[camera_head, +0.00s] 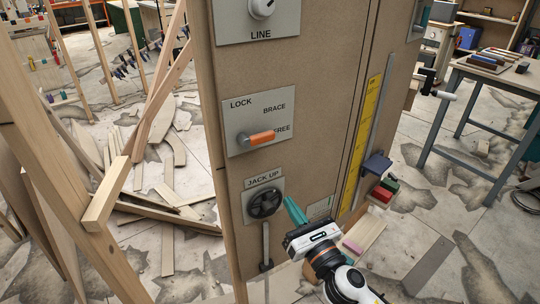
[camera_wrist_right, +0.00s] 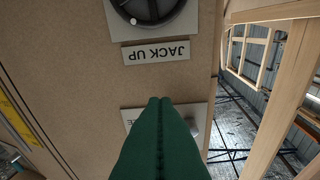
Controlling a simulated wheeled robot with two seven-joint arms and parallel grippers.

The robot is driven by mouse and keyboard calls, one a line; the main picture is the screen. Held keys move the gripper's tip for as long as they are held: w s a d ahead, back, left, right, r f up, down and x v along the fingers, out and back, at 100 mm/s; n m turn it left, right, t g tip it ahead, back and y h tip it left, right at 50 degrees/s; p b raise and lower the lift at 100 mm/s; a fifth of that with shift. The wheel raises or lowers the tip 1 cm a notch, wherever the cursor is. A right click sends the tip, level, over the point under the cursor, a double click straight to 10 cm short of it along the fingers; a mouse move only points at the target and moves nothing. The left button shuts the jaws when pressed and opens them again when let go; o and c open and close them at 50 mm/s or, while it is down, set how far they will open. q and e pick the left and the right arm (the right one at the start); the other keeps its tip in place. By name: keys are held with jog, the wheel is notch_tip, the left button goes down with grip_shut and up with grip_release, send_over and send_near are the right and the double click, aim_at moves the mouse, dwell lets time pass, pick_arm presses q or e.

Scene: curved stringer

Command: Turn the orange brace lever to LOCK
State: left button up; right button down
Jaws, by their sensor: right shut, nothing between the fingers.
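The orange brace lever (camera_head: 262,136) sits on a pale plate (camera_head: 240,149) marked LOCK at upper left, BRACE at upper right and FREE at lower right. It points right, with its tip beside FREE. My right gripper (camera_head: 288,201) has green fingers, shut and empty, below and right of the lever, apart from it. In the right wrist view, upside down, the closed fingers (camera_wrist_right: 160,108) cover much of the lever plate (camera_wrist_right: 130,113), and the orange of the lever is hidden. My left gripper is not in view.
A black JACK UP wheel (camera_head: 264,203) sits just left of my right gripper, below the lever plate. A LINE dial (camera_head: 262,8) is above. Timber beams (camera_head: 75,185) stand at left. A workbench (camera_head: 481,78) stands far right.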

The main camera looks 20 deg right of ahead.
aim_at(256, 137)
jog(key=shift+s+a+r+n+y, duration=0.1)
jog(key=shift+s+r+n+y, duration=0.2)
jog(key=shift+r, duration=0.35)
jog(key=shift+a+r+n+y, duration=0.1)
jog(key=shift+r+n, duration=0.3)
jog(key=shift+r, duration=0.2)
jog(key=shift+t, duration=0.3)
jog(key=p+x, duration=0.3)
jog(key=x, duration=0.7)
jog(key=shift+w+r, duration=0.1)
jog(key=shift+w, duration=0.1)
notch_tip(256, 137, up, 4)
jog(key=shift+s+f+p, duration=0.15)
jog(key=shift+p, duration=1.05)
